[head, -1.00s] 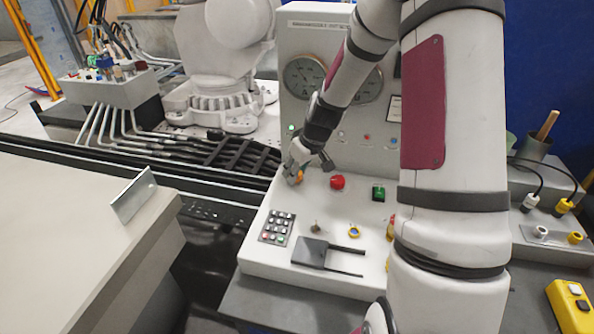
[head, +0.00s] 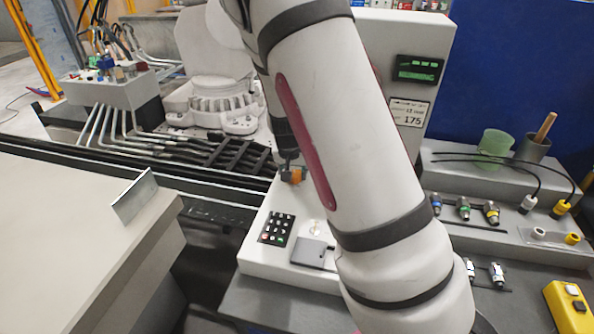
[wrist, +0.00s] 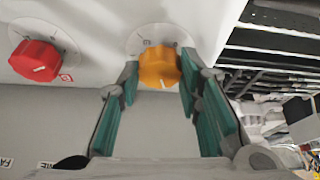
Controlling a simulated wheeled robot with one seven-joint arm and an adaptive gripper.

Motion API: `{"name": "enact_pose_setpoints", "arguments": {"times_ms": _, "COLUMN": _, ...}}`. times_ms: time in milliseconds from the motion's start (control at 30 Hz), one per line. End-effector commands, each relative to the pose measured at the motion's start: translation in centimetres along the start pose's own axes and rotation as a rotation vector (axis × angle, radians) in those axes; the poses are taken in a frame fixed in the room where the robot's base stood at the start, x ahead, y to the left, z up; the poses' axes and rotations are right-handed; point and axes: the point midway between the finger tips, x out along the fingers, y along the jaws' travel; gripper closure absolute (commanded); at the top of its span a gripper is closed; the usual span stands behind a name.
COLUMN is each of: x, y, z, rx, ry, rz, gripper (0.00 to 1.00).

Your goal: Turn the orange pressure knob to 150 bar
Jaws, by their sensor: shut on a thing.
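The orange pressure knob (wrist: 159,68) sits on a round white dial plate on the panel in the wrist view. A small part of the knob (head: 296,175) shows in the head view, below my gripper (head: 288,168). In the wrist view my gripper (wrist: 158,85) has its teal-padded fingers on either side of the knob, closed on it. The dial's marks are too small to read, so the knob's setting cannot be told. My arm hides the gauges and much of the panel in the head view.
A red knob (wrist: 36,60) is left of the orange one in the wrist view. A keypad (head: 276,229) and a grey plate (head: 312,254) lie on the console front. A sign reading 175 (head: 409,112) and a green display (head: 418,69) are on the upright panel.

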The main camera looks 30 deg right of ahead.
Motion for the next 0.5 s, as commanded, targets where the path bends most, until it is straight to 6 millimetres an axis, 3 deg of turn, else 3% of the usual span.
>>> {"name": "enact_pose_setpoints", "arguments": {"times_ms": 500, "x": 0.08, "y": -0.5, "z": -0.15, "rx": 0.438, "ry": 0.003, "rz": 0.183, "gripper": 0.96}}
